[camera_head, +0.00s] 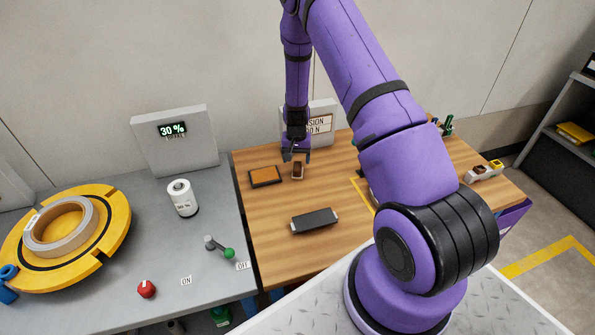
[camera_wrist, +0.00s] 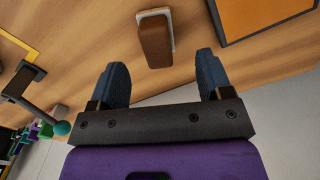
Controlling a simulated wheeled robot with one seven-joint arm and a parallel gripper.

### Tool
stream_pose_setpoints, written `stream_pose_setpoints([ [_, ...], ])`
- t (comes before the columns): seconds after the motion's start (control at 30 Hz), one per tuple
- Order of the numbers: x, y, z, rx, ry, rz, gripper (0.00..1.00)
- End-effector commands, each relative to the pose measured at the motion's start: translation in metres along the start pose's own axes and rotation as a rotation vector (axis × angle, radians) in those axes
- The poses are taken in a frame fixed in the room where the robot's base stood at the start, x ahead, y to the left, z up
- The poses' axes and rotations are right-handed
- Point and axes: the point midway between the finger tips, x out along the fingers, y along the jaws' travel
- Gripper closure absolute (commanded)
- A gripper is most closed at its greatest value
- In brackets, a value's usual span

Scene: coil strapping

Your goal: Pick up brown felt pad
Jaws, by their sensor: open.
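The brown felt pad (camera_head: 298,172) is a small brown block with a pale edge, lying on the wooden table at the back left. In the wrist view the brown felt pad (camera_wrist: 154,43) shows at the top middle, its pale backing behind it. My gripper (camera_head: 296,156) is above the table by the pad, pointing down. In the wrist view my gripper (camera_wrist: 161,64) has its two blue fingers spread wide, with nothing between them. The pad lies just beyond the fingertips, in line with the gap. I see no contact.
A black-framed tray with an orange-brown surface (camera_head: 265,177) lies just left of the pad. A dark block with pale ends (camera_head: 314,221) lies nearer the front. A sign panel (camera_head: 320,118) stands behind. The wood between tray and dark block is clear.

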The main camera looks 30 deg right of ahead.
Motion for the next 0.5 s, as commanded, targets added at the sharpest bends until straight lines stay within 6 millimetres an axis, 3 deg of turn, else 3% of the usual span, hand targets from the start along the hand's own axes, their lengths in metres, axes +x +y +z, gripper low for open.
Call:
stream_pose_setpoints([
  [0.27,0.020,0.001,0.000,0.001,-0.002,0.000,0.28],
  [0.5,0.052,0.004,-0.002,-0.001,-0.001,0.000,0.28],
])
